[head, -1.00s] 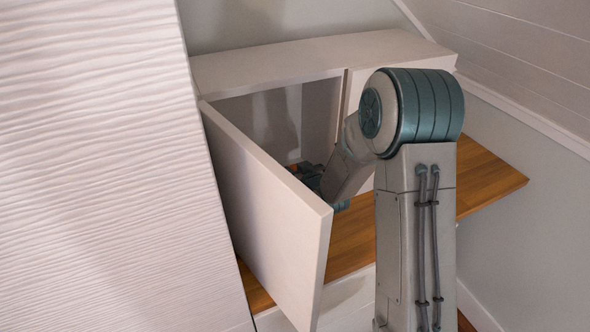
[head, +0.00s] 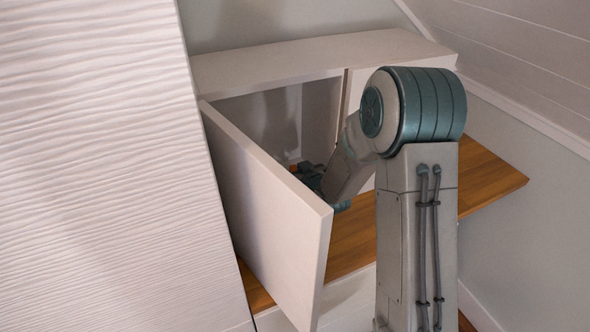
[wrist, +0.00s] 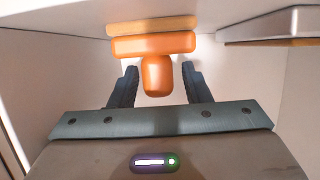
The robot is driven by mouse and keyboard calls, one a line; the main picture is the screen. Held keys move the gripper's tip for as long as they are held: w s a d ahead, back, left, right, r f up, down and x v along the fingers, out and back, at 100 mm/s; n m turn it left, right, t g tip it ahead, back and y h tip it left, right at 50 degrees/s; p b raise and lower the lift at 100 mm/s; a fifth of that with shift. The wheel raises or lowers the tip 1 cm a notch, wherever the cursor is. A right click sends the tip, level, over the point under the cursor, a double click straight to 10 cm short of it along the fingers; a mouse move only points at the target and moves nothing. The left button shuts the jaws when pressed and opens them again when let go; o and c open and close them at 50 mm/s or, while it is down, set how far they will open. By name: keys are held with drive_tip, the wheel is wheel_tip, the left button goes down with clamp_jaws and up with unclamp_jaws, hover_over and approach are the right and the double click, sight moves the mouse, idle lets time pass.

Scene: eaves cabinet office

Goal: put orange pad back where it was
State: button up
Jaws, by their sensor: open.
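The orange pad (wrist: 153,43) is in the wrist view, inside the cabinet, as a wide orange slab with a rounded knob toward me and a paler orange-tan layer behind it. My gripper (wrist: 158,78) is open, with one dark finger on each side of the knob and a visible gap on both sides. In the head view my gripper (head: 311,176) reaches into the open cabinet, partly hidden by the door and my arm. A small bit of orange (head: 293,168) shows beside it there.
The white cabinet (head: 300,60) stands on a wooden counter (head: 480,180). Its left door (head: 265,195) is swung open beside my arm; the right door is shut. A grey-white ledge-like piece (wrist: 275,25) is at the upper right in the wrist view. A sloped white panel (head: 100,170) fills the left.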

drive_tip(key=s+d+r+m+g+h, duration=0.1)
drive_tip(key=s+d+r+g+h, duration=0.15)
drive_tip(key=s+d, duration=0.5)
drive_tip(key=s+d+r+m+g+h, duration=0.2)
drive_tip(key=s+d+r+h, duration=0.15)
drive_tip(key=s, duration=0.65)
drive_tip(key=s+r+g, duration=0.2)
drive_tip(key=s+g, duration=0.1)
drive_tip(key=s, duration=0.4)
drive_tip(key=s+d+r+m+g, duration=0.1)
drive_tip(key=s+r+g, duration=0.1)
drive_tip(key=s, duration=0.6)
drive_tip(key=shift+s+d+r+m+g+y+b, duration=0.2)
drive_tip(key=shift+d+m+g+y+b, duration=0.1)
drive_tip(key=shift+g, duration=0.15)
